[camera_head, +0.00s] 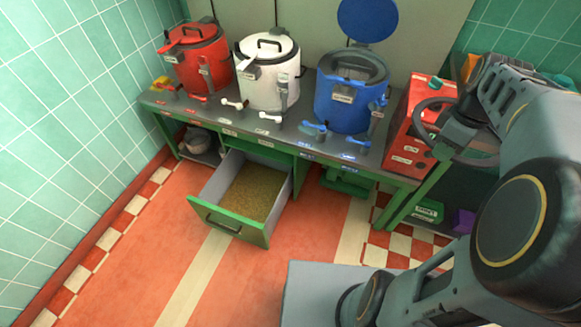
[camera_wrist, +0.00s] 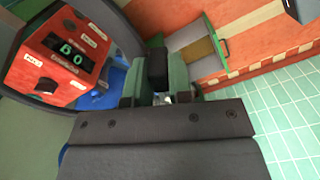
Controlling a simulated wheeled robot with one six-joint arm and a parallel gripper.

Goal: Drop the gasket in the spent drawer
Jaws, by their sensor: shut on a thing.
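My gripper (camera_wrist: 154,84) is shut on the gasket, a large dark ring (camera_wrist: 157,62) whose black section sits between the greenish finger pads. In the head view the gasket (camera_head: 419,107) hangs beside the red box at the right end of the bench, with my arm hiding part of it. The drawer (camera_head: 230,222) under the bench is pulled out, with a green front, grey walls and brownish grainy stuff inside. It also shows in the wrist view (camera_wrist: 223,47), beyond the fingers. The gasket is apart from the drawer, up and to its right.
A red pot (camera_head: 197,62), a white pot (camera_head: 267,80) and a blue pot (camera_head: 345,100) with its lid raised stand on the bench (camera_head: 235,120). The red box (camera_head: 408,140) stands at its right end. The floor in front of the drawer is clear.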

